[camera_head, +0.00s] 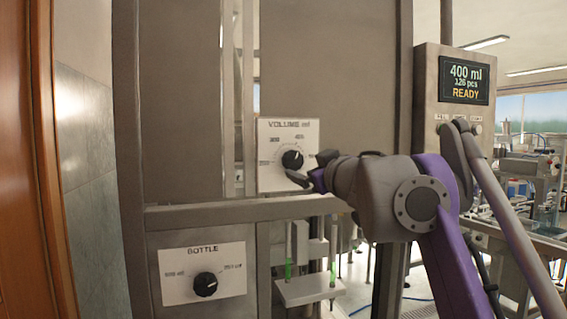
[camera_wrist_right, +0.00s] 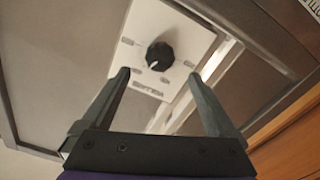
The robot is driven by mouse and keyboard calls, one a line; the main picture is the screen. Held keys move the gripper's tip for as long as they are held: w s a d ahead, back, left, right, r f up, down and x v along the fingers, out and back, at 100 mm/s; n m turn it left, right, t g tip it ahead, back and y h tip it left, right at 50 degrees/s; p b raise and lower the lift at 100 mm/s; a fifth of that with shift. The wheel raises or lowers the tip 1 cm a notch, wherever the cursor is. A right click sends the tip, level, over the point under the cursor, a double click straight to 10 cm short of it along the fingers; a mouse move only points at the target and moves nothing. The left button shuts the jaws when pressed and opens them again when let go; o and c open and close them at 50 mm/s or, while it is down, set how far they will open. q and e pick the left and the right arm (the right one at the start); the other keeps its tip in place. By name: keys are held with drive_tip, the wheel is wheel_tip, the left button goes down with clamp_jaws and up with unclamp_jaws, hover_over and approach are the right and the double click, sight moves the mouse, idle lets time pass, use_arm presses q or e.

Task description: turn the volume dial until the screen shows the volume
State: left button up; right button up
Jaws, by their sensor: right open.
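The volume dial (camera_head: 292,160) is a black round knob on a white plate (camera_head: 270,181) marked VOLUME ml. Its white mark points up and to the right, near a printed number too small to read surely. The dial also shows in the right wrist view (camera_wrist_right: 160,55), ahead of and between the fingertips. My right gripper (camera_head: 308,168) is open and empty just in front of the plate, to the right of the dial in the head view; its fingers (camera_wrist_right: 157,76) appear apart from the knob. The screen (camera_head: 464,80) reads 400 ml, 125 pcs, READY. My left gripper is out of view.
A second dial (camera_head: 206,284) sits on a white BOTTLE plate (camera_head: 176,288) lower left. A metal frame bar (camera_head: 200,213) runs below the volume plate. A small shelf (camera_head: 308,291) with green-tipped tubes stands below. The control box (camera_head: 427,110) is at right.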

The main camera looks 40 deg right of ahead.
sight(295, 162)
use_arm(q)
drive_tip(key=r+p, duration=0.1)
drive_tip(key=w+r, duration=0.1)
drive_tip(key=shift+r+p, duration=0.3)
drive_tip(key=shift+p, duration=0.1)
use_arm(e)
drive_tip(key=x, duration=0.9)
drive_tip(key=shift+w+f, duration=0.1)
drive_tip(key=shift+w, duration=0.1)
drive_tip(key=shift+c, duration=0.3)
drive_tip(key=c, duration=1.3)
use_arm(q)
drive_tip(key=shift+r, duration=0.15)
